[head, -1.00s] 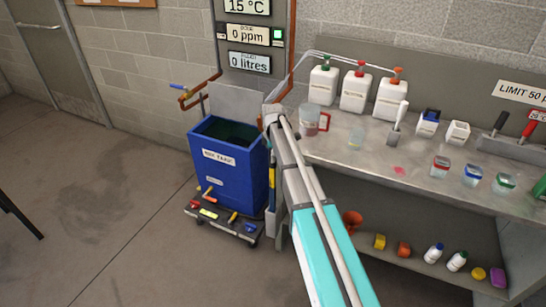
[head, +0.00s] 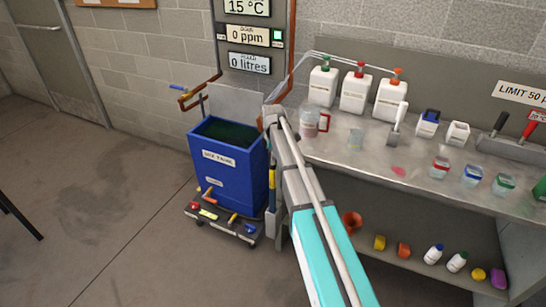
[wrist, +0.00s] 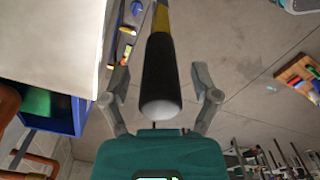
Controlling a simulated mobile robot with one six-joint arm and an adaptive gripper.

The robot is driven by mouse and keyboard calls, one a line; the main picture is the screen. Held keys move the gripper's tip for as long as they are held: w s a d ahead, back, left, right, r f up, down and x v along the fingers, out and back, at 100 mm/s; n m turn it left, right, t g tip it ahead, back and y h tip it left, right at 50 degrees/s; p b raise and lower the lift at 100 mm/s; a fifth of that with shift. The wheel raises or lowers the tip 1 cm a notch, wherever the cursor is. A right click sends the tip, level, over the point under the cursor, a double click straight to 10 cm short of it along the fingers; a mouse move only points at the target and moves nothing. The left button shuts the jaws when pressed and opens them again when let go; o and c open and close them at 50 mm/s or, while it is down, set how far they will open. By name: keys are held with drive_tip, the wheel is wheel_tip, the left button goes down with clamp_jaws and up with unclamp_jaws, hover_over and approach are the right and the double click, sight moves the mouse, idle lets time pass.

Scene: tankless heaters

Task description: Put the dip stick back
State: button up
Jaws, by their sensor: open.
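The dip stick (wrist: 160,75) shows in the wrist view with a black grip, a pale rounded end and a yellow band. It lies between the spread fingers of my gripper (wrist: 160,92), with a gap on both sides. In the head view the yellow part of the dip stick (head: 271,180) shows upright just right of the blue mix tank (head: 228,178). My gripper is hidden in the head view behind the end of my arm. What holds the stick at its lower end cannot be made out.
The tank stands on a low trolley (head: 222,222) with coloured items. The metal bench (head: 350,165) to the right holds a jug (head: 309,122), white canisters (head: 355,92) and small jars. Coloured caps and bottles lie on its lower shelf.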

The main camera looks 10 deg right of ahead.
drive_tip(key=shift+r+p, duration=5.95)
drive_tip(key=shift+r, duration=0.1)
drive_tip(key=s+m, duration=1.6)
drive_tip(key=s, duration=1.3)
drive_tip(key=shift+c, duration=1.4)
